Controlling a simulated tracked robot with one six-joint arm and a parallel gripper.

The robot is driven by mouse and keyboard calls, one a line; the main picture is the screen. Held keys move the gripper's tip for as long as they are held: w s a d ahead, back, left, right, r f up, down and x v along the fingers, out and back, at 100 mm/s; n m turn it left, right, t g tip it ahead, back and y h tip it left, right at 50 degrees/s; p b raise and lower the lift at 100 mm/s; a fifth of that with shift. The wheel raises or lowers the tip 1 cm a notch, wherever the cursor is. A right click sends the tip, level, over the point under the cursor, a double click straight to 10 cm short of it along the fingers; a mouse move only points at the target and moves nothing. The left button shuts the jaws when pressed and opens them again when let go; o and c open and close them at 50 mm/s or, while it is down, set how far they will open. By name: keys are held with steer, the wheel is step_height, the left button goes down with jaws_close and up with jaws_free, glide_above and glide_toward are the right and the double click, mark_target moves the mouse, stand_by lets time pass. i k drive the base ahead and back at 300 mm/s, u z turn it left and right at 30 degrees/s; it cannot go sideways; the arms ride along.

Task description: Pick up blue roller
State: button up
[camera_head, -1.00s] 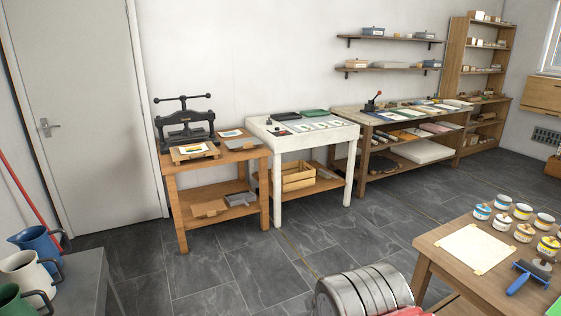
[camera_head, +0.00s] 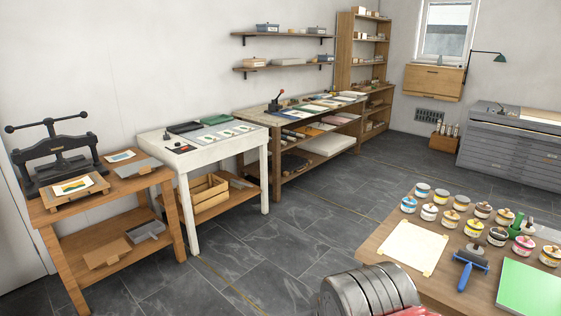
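The blue roller (camera_head: 467,265) lies on the wooden table (camera_head: 378,237) at the lower right, between a sheet of cream paper (camera_head: 414,247) and a green sheet (camera_head: 530,288). Its blue handle points toward the near edge of the table, and its roller head lies at the far end, close to the ink jars. Part of my arm (camera_head: 370,291), grey and rounded, shows at the bottom. My gripper does not show in this view.
Several ink jars (camera_head: 461,203) and a green-handled tool (camera_head: 521,222) stand on the same table. A press (camera_head: 56,153) on a bench, a white table (camera_head: 202,154) and a shelf unit line the back wall. The dark tiled floor (camera_head: 270,252) between is clear.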

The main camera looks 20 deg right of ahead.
mark_target(465, 275)
steer(key=z, duration=0.45)
steer(key=i, duration=0.6)
steer(key=z, duration=0.6)
steer(key=i, duration=0.8)
steer(key=z, duration=0.35)
